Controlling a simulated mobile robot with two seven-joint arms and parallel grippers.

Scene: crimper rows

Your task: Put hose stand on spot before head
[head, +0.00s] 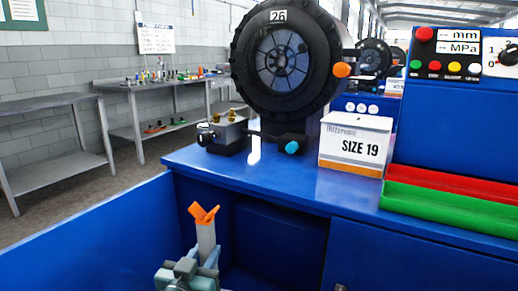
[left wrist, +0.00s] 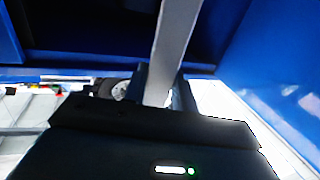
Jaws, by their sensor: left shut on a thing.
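The hose stand (head: 206,238), a pale grey post with an orange forked top, stands nearly upright at the bottom of the head view. My left gripper (head: 205,262) is shut on its post, low in front of the blue bench and below its top. In the left wrist view the grey post (left wrist: 175,45) rises from between my fingers (left wrist: 160,88); its lower end is hidden. The crimper head (head: 283,58), a black ring marked 26, sits on the bench behind and above. My right gripper is not in view.
The blue bench top (head: 262,178) is bare before the head. A metal block with brass fittings (head: 222,132) is left of the head. A SIZE 19 box (head: 355,143), red tray (head: 450,186) and green tray (head: 445,208) are right. A blue panel (head: 95,235) is at lower left.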

